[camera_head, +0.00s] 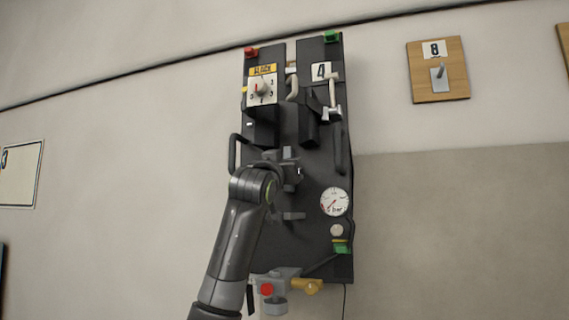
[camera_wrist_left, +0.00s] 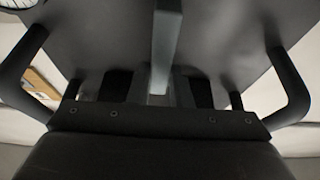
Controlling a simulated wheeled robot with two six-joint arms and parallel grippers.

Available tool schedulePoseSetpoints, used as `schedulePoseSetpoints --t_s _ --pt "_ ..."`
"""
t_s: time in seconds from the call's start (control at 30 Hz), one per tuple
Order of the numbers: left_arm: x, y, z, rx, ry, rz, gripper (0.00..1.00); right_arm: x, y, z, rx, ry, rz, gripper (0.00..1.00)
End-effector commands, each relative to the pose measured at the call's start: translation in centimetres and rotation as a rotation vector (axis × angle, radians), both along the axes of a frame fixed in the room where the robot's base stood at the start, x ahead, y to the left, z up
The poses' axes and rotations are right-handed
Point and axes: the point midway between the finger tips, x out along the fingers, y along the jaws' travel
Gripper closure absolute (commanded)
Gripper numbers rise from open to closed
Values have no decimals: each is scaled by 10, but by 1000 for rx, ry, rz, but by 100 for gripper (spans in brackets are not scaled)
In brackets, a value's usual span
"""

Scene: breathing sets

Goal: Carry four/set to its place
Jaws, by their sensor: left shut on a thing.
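The set (camera_head: 310,170) is a tall dark backplate marked 4, seen upright and slightly tilted in the middle of the head view. It carries a white dial (camera_head: 263,90), a round gauge (camera_head: 335,202) reading in bar, and a valve with a red knob (camera_head: 267,290) at its foot. My left gripper (camera_head: 287,165) is at the middle of the plate, shut on the set. In the left wrist view its dark fingers (camera_wrist_left: 158,92) are around a grey bar (camera_wrist_left: 164,50) in front of the plate. My arm hides part of the plate's left side. My right gripper is not seen.
A wooden board (camera_head: 423,87) marked 8 with a grey metal hook is on the pale wall at the upper right. A framed white panel (camera_head: 20,174) marked 3 is at the left edge. Another wooden board (camera_head: 565,45) is cut off at the right edge.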

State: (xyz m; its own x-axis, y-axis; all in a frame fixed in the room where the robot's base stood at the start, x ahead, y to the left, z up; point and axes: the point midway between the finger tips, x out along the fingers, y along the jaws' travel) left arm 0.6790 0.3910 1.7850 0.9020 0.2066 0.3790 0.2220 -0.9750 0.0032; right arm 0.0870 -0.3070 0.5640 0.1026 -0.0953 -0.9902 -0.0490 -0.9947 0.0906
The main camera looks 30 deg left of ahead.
Motion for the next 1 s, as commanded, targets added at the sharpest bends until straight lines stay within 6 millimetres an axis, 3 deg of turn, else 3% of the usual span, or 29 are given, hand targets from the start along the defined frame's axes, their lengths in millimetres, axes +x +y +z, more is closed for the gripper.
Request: schedulePoseSetpoints --t_s 1.0 --pt "20 4 7 3 -13 -2 100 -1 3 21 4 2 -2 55"
